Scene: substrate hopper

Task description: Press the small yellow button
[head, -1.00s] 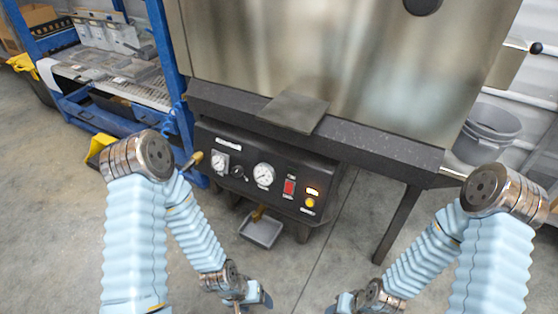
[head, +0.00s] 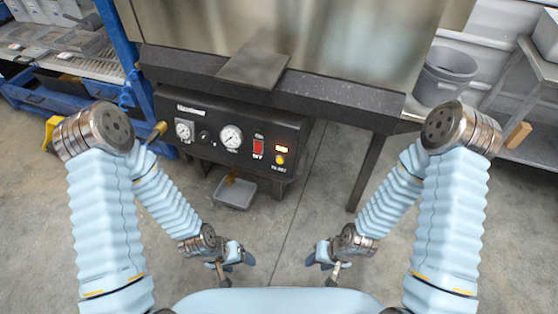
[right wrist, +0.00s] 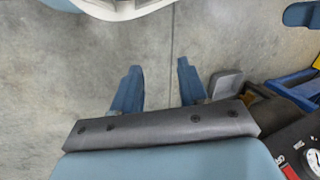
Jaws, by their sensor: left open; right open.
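My left gripper (head: 246,258) is open and empty, low in front of the panel. My right gripper (head: 316,262) is open and empty, below and to the right of the button in the head view. Both grippers are apart from the panel. In the right wrist view the two blue fingers (right wrist: 160,84) are spread over bare floor. The button does not show in that view.
The panel also has a red switch (head: 258,147), a large gauge (head: 231,138), a small gauge (head: 184,130) and a black knob (head: 205,136). A dark ledge (head: 340,104) overhangs it. A grey tray (head: 235,192) is below. A table leg (head: 366,172) stands right. The floor between is clear.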

